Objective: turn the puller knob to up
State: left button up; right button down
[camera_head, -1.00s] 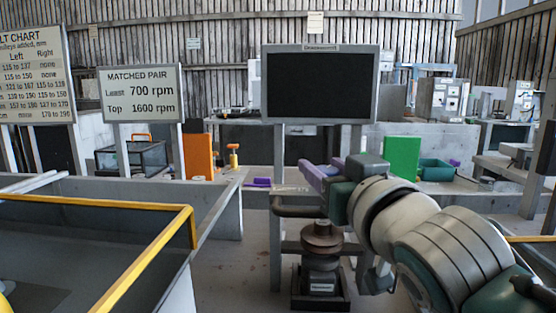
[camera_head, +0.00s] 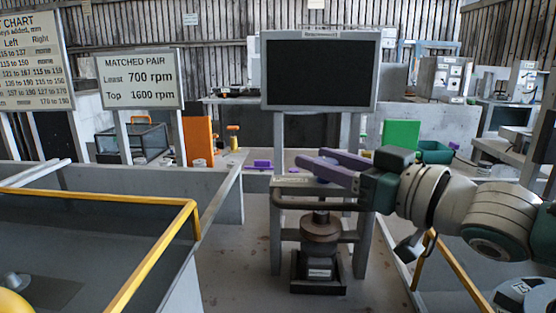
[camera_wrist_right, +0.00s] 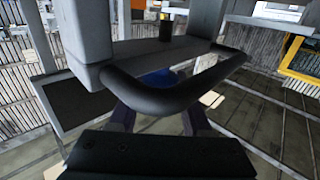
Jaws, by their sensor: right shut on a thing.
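The puller knob (camera_wrist_right: 160,77) shows in the right wrist view as a blue round thing between my purple fingers, partly hidden behind a dark bent bar (camera_wrist_right: 175,95). Which way the knob is turned cannot be told. In the head view my right gripper (camera_head: 312,158) reaches in from the right, above the dark bar (camera_head: 300,205) and in front of the stand under the black screen (camera_head: 320,72). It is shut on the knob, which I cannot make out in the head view. My left gripper is not in view.
A brown round pulley stack (camera_head: 321,230) stands on a dark base below the bar. A yellow rail (camera_head: 100,197) runs along the left. The bench behind holds a purple block (camera_head: 262,164), an orange panel (camera_head: 198,140) and a green panel (camera_head: 401,134).

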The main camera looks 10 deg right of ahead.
aim_at(325, 160)
jog(key=shift+c, duration=1.8)
grip_release()
notch_tip(325, 160, up, 20)
jog(key=p, duration=0.3)
jog(key=shift+p, duration=0.35)
